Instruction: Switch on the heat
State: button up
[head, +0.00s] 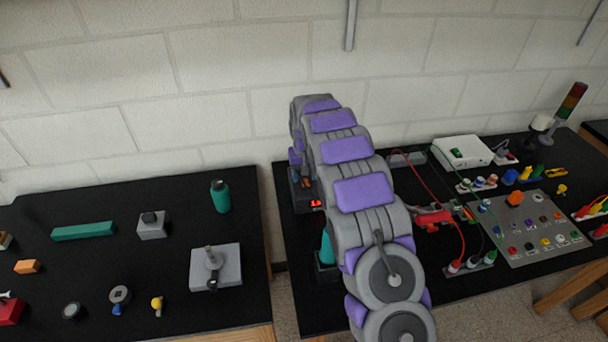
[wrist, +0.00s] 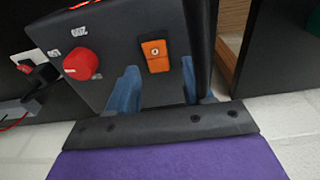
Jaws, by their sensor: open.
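A black heater box (wrist: 120,35) fills the upper middle of the wrist view. Its face carries an orange rocker switch (wrist: 155,56) and a red knob (wrist: 80,64) with white number marks beside it. Part of a lit red display shows at the top edge. My gripper (wrist: 159,66) is open, with its two blue fingers on either side of the orange switch and nothing between them. I cannot tell whether the fingers touch the face. In the head view the box (head: 303,203) with its red display stands left of my arm, partly hidden by it.
A teal cylinder (head: 327,250) in a dark holder stands close beside my arm. A grey panel of buttons (head: 530,228), cables and a white box (head: 462,151) are to the right. A gap separates this bench from the left bench (head: 110,270), which holds several loose parts.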

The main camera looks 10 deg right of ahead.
aim_at(306, 184)
notch_tip(306, 184, up, 17)
jog(key=s+p, duration=0.1)
jog(key=p, duration=0.1)
jog(key=shift+s, duration=0.3)
jog(key=shift+s, duration=0.1)
jog(key=s+r+g, duration=0.1)
jog(key=s+r, duration=0.2)
jog(key=s, duration=0.9)
jog(key=s+r+g, duration=0.1)
jog(key=s+r, duration=0.2)
jog(key=s, duration=0.8)
jog(key=s+f, duration=0.2)
jog(key=s, duration=1.2)
jog(key=s+f+g, duration=0.1)
jog(key=s+f, duration=0.2)
jog(key=s, duration=1.2)
jog(key=shift+f+b, duration=0.35)
